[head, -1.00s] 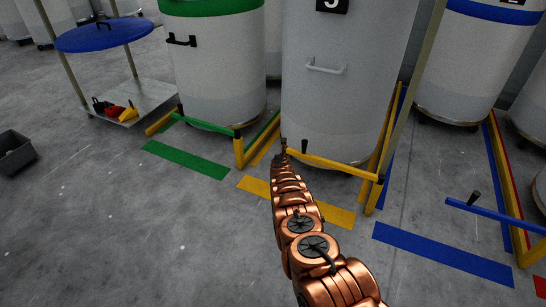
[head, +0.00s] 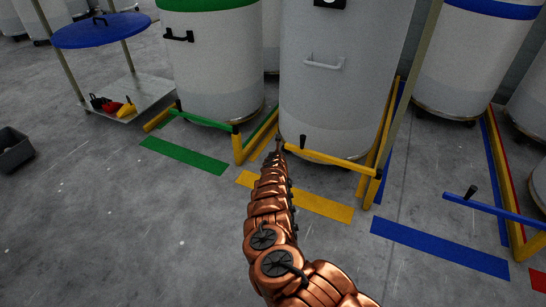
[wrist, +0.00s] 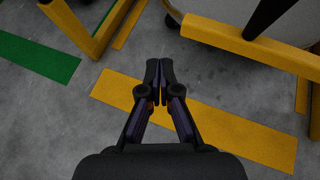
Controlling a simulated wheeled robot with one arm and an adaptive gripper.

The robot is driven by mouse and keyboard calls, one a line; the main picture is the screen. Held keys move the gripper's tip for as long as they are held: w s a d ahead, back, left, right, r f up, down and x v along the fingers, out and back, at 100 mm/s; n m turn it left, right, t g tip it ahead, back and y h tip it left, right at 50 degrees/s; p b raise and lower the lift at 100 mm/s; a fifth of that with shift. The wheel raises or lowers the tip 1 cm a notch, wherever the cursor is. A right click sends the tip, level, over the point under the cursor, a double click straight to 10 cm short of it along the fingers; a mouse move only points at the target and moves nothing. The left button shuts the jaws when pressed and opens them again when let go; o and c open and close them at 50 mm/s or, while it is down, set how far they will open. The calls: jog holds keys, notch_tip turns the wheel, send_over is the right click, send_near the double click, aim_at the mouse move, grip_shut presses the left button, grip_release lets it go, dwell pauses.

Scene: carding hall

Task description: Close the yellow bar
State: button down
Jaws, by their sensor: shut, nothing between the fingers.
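The yellow bar (head: 330,160) spans in front of the middle drum, low over the floor, with a black upright knob (head: 303,141) near its left, free end. Its right end meets a yellow post (head: 371,188). A gap lies between its free end and the left yellow post (head: 238,148). My gripper (head: 280,141) is just left of the bar's free end. In the wrist view the bar (wrist: 235,38) crosses at upper right, and my gripper (wrist: 158,70) is shut and empty over the floor, apart from the bar.
The middle drum (head: 340,90) stands close behind the bar. A yellow floor strip (head: 300,198) lies in front. The green bar (head: 205,121) is at left, the blue bar (head: 500,212) at right. A trolley (head: 130,98) stands at far left. The front floor is clear.

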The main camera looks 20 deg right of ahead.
jog(key=shift+s+a+r, duration=0.75)
jog(key=shift+s+a, duration=0.05)
jog(key=shift+s, duration=0.15)
jog(key=shift+s+a+r, duration=0.7)
jog(key=shift+s+a, duration=0.1)
jog(key=shift+s, duration=0.1)
jog(key=shift+a, duration=0.1)
